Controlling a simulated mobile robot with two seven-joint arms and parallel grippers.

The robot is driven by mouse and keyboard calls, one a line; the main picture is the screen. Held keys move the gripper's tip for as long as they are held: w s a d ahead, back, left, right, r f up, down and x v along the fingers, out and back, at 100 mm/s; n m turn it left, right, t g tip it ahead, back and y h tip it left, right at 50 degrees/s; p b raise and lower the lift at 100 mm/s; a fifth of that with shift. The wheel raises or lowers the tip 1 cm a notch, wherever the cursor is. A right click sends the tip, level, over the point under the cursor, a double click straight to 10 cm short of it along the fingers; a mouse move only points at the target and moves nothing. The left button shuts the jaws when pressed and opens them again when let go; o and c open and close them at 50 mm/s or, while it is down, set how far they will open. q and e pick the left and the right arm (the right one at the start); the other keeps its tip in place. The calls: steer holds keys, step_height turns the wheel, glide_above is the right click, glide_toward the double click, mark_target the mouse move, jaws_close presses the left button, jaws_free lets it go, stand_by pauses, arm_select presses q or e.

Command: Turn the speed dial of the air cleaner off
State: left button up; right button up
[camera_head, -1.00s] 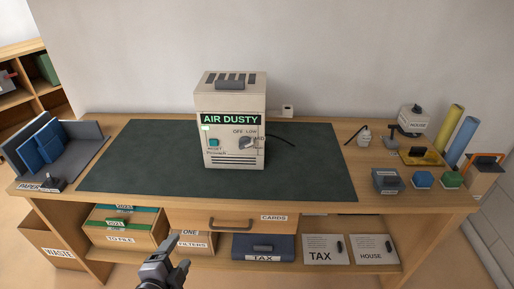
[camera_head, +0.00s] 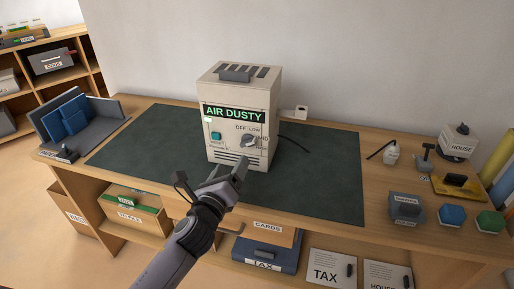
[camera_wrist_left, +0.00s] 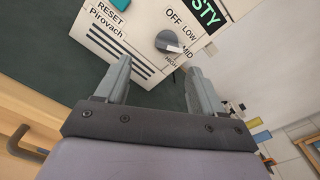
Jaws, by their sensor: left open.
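The air cleaner (camera_head: 239,118), a beige box labelled AIR DUSTY, stands on the dark mat (camera_head: 325,180). Its grey speed dial (camera_head: 248,141) is on the front, right of the green reset button (camera_head: 215,136). The wrist view shows the dial (camera_wrist_left: 167,41) close up, with OFF, LOW, MID and HIGH around it. Its white mark lies on the MID side, away from OFF. My left gripper (camera_head: 229,174) is open and empty, below and in front of the dial. In the wrist view the left gripper's fingers (camera_wrist_left: 158,66) are apart, short of the dial, not touching it. My right gripper is out of view.
A drawer labelled CARDS (camera_head: 267,227) is under the desk's front edge. A blue file rack (camera_head: 72,125) stands at the left. Small blocks, including a blue one (camera_head: 452,215), stand at the right. The mat around the air cleaner is clear.

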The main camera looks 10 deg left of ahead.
mark_target(245, 144)
arm_select(q)
steer(key=shift+m, duration=0.5)
steer(key=shift+w+d+r+b, duration=0.1)
steer(key=shift+w+d+r, duration=0.05)
steer(key=shift+w, duration=1.2)
steer(key=shift+w+d+r+b, duration=0.1)
steer(key=shift+w+d+b, duration=0.1)
steer(key=shift+w, duration=1.15)
steer(key=shift+w+d+r+b, duration=0.1)
steer(key=shift+w+d+r, duration=0.05)
steer(key=shift+w, duration=1.2)
steer(key=c, duration=1.1)
